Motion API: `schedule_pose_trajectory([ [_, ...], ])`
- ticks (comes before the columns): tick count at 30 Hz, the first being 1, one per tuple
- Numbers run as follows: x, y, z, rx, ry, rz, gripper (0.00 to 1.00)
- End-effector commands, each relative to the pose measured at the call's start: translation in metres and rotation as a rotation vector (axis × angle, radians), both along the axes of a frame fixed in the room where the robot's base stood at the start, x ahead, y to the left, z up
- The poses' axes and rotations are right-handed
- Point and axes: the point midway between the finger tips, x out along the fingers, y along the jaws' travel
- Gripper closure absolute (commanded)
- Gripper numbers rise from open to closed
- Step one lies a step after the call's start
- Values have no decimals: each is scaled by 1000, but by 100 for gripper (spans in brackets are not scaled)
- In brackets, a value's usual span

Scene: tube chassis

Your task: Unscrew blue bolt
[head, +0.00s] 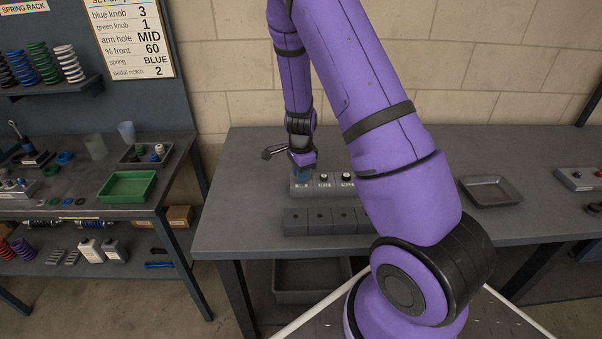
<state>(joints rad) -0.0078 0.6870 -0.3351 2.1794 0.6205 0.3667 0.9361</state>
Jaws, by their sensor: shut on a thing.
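My gripper (302,168) points down at the left end of the back block row on the middle table. It is shut on the blue bolt (301,176), of which only a little blue shows under the jaws. The bolt stands at the leftmost grey block (300,188); I cannot tell how far it is threaded in. My arm passes in front on the right.
A row of grey blocks with dark holes (320,222) lies in front. A grey tray (491,191) is at the right. The left bench holds a green tray (128,187) and small parts. A wall board (130,37) lists settings. The table's left part is clear.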

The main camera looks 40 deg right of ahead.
Motion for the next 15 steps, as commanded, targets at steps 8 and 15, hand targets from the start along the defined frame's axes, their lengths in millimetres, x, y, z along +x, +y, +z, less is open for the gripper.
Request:
schedule_pose_trajectory([
  [8, -1, -1, 0, 1, 1, 310, 100],
  [15, -1, -1, 0, 0, 1, 448, 100],
])
